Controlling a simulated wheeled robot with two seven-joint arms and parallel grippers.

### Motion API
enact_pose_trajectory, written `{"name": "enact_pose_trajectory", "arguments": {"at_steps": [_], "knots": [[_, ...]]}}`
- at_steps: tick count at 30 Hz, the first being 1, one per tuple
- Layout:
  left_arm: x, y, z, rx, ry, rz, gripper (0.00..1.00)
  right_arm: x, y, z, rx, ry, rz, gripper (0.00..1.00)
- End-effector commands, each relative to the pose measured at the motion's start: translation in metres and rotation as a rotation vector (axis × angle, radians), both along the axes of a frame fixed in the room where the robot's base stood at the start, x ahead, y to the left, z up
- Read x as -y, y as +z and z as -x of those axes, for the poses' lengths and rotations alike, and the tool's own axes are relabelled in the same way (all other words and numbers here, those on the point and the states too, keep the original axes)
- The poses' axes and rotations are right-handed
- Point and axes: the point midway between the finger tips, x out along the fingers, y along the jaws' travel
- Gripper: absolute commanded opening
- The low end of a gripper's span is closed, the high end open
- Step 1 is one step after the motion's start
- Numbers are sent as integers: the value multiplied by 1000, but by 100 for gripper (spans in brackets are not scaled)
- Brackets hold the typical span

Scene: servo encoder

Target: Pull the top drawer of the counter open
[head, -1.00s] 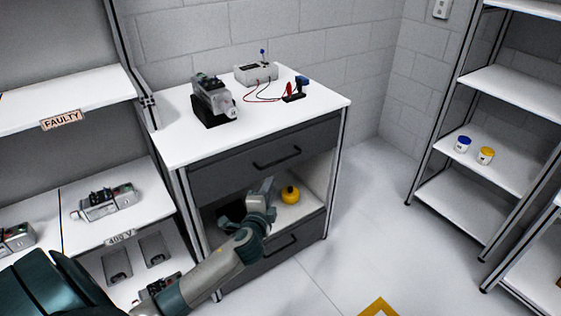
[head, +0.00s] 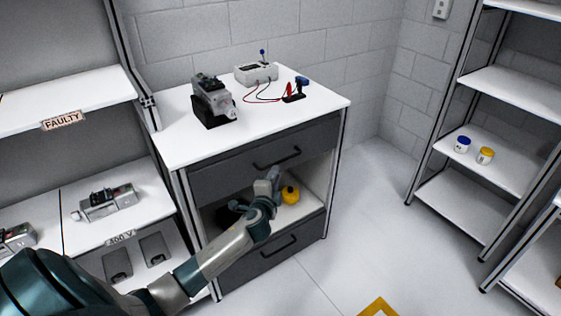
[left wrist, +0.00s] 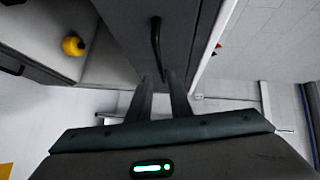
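The counter (head: 180,152) has a grey top drawer (head: 225,172), which is shut, with a dark bar handle (head: 277,158). My left gripper (head: 275,172) is in front of the counter, just below that handle. In the left wrist view my left gripper's two fingers (left wrist: 159,76) stand apart, so it is open. The handle (left wrist: 155,45) lies ahead of the fingertips, and its near end lines up with the gap between them. I cannot tell whether they touch it. My right gripper is not in view.
Below the top drawer is an open bay with a yellow round object (head: 291,194), and under it a lower drawer (head: 245,272). A grey device (head: 213,100) and a white box (head: 256,73) stand on the counter. Shelves stand on both sides. The floor (head: 375,220) at right is clear.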

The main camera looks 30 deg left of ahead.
Motion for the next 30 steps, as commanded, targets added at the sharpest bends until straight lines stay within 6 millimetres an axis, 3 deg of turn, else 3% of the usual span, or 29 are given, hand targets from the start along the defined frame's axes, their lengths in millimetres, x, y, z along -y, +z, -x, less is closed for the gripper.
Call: {"name": "enact_pose_trajectory", "arguments": {"at_steps": [15,22,30], "knots": [[-30,-12,-74,0,1,0,18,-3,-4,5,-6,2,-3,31],[-36,-14,-89,-1,0,1,18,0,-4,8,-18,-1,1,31],[-37,-15,-92,-1,0,1,18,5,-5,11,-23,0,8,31]]}}
